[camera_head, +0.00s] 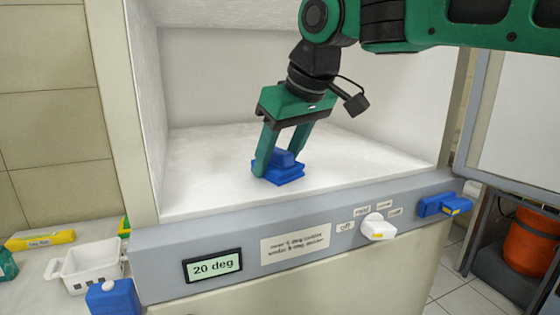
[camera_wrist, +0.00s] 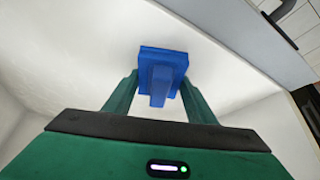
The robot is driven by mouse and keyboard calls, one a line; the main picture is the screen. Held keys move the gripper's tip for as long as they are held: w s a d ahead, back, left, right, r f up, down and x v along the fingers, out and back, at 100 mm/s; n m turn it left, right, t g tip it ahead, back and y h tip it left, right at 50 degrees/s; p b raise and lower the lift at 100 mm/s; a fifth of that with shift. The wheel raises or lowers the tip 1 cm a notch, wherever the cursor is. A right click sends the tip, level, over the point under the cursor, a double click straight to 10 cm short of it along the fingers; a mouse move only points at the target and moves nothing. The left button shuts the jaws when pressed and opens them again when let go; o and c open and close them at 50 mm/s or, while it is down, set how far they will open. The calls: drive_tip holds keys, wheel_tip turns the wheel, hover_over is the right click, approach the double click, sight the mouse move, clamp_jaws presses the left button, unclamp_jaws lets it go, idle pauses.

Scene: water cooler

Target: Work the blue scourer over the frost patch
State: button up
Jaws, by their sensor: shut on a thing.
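The blue scourer (camera_head: 284,173) has a flat square pad with a raised grip block on top. It is inside the white compartment of the cooler, near the front of its floor. My gripper (camera_head: 279,159) is shut on the scourer's raised block from above, one green finger on each side. The wrist view also shows the scourer (camera_wrist: 161,68) between the two fingers. The pad appears to be at the compartment floor (camera_head: 225,185); I cannot tell how firmly it touches. The floor and walls look whitish and mottled, and I cannot make out a distinct edge of the frost patch.
The cooler's grey front panel (camera_head: 160,262) carries a "20 deg" display (camera_head: 212,266) and a white knob (camera_head: 377,228). A white basket (camera_head: 88,265) and yellow box (camera_head: 40,240) stand left. An orange bucket (camera_head: 531,240) stands right.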

drive_tip(key=shift+s+d+f, duration=0.1)
drive_tip(key=shift+s+d, duration=0.05)
drive_tip(key=shift+s, duration=0.4)
drive_tip(key=shift+s+d, duration=0.15)
drive_tip(key=shift+s, duration=0.4)
drive_tip(key=shift+w, duration=0.1)
drive_tip(key=shift+w+a, duration=0.15)
drive_tip(key=shift+w, duration=0.4)
drive_tip(key=shift+w+a, duration=0.15)
drive_tip(key=shift+w, duration=0.35)
drive_tip(key=shift+s+d, duration=0.15)
drive_tip(key=shift+s, duration=0.4)
drive_tip(key=shift+s+d, duration=0.15)
drive_tip(key=shift+s, duration=0.4)
drive_tip(key=shift+w+a, duration=0.15)
drive_tip(key=shift+w, duration=0.35)
